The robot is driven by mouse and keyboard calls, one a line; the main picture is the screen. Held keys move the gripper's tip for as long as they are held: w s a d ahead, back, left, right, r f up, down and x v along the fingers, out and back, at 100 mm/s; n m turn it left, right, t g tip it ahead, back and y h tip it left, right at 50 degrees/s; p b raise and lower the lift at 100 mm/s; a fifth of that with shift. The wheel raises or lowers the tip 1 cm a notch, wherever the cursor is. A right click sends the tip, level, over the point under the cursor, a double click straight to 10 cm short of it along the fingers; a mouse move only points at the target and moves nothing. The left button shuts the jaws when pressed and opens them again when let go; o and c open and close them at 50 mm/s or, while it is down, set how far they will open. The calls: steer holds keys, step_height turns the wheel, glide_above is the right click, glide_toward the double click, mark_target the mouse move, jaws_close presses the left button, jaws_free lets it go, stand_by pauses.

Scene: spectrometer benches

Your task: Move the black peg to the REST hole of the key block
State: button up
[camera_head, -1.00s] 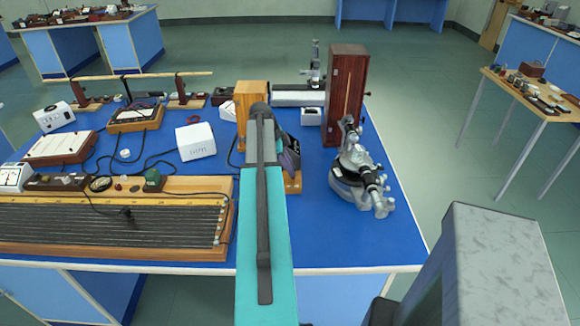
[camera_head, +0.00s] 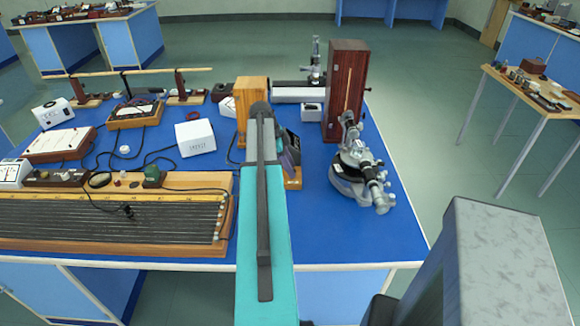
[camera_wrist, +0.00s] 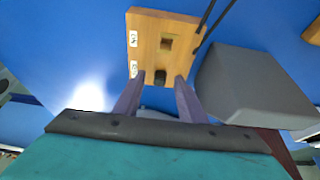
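The key block (camera_wrist: 150,48) is a small wooden block with two openings and two white labels, too small to read surely. A dark peg (camera_wrist: 160,77) shows at the opening nearer my gripper. The other opening (camera_wrist: 167,42) looks empty. My gripper (camera_wrist: 158,82) is open, its two purple-grey fingers spread on either side of the peg in the wrist view, with gaps between. Whether the fingertips are level with the peg cannot be told. In the head view my arm hides most of the key block (camera_head: 294,182); only an edge shows.
A grey box-shaped thing (camera_wrist: 255,85) stands right of the block in the wrist view, with dark cables near the block. In the head view, a wooden box (camera_head: 251,95), a spectrometer (camera_head: 360,180) and a wire board (camera_head: 110,235) surround my arm. The bench front right is clear.

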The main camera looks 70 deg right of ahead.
steer(key=shift+w+r, duration=0.1)
steer(key=shift+r, duration=0.05)
steer(key=b+v, duration=0.3)
steer(key=v, duration=1)
steer(key=shift+r, duration=0.25)
steer(key=shift+w, duration=0.1)
stand_by(0.8)
